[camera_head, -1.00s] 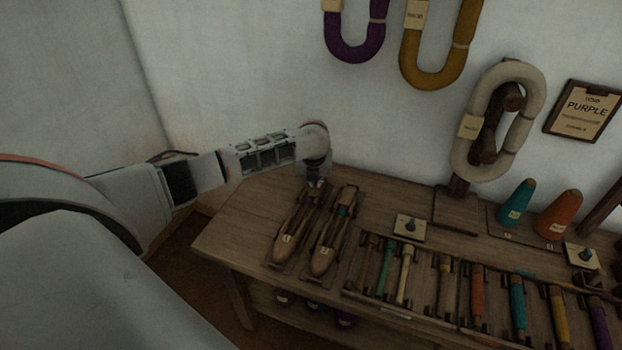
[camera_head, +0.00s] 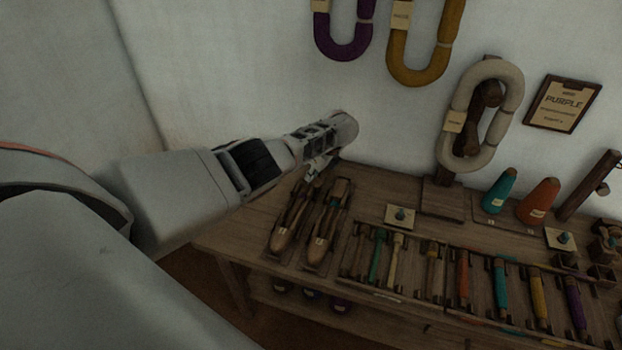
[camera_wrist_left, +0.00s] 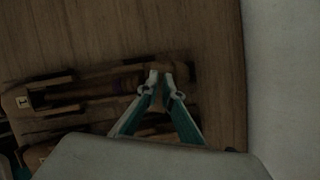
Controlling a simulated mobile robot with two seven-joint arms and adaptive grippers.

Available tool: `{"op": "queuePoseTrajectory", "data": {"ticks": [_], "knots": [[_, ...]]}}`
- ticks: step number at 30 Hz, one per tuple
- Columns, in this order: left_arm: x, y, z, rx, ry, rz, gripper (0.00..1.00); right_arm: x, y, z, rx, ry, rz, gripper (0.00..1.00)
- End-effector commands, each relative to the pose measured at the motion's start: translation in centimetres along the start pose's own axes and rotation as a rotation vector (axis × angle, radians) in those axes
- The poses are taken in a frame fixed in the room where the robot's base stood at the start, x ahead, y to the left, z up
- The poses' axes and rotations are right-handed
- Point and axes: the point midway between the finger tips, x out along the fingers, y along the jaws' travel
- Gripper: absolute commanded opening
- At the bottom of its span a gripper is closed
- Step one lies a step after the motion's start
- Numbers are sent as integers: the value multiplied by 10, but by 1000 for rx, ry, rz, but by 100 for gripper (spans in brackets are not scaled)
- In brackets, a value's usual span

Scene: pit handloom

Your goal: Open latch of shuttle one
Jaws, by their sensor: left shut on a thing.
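Shuttle one (camera_head: 284,237) is the left of two long brown wooden shuttles lying side by side on the table. It also shows in the left wrist view (camera_wrist_left: 60,98), with a pale tag and a dark purple patch inside. My left gripper (camera_head: 311,178) is at its far, wall-side end. In the left wrist view the fingertips (camera_wrist_left: 161,77) are close together on a small part at that end, apparently the latch, which they mostly hide. Shuttle two (camera_head: 319,238) lies just to the right, with teal thread inside. My right gripper is not in view.
A rack of coloured bobbins (camera_head: 430,272) stands right of the shuttles. Teal (camera_head: 499,192) and orange (camera_head: 540,202) cones stand behind it. A post with a cream hank (camera_head: 455,150) rises at the back. The wall is close behind the gripper; the table's left end is clear.

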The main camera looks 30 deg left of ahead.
Motion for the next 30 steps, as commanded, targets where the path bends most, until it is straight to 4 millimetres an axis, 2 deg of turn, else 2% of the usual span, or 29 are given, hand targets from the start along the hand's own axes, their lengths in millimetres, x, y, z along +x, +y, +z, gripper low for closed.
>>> {"op": "queuePoseTrajectory", "data": {"ticks": [1,6,9,18,30], "knots": [[6,0,-5,-36,4,20,0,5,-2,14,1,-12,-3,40],[8,-1,-5,-158,4,73,0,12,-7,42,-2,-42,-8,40],[8,-1,-4,-216,3,97,0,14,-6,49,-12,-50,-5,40],[5,-2,-1,-322,2,138,0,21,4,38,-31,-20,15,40],[2,-3,0,-348,1,146,0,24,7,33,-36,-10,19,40]]}}
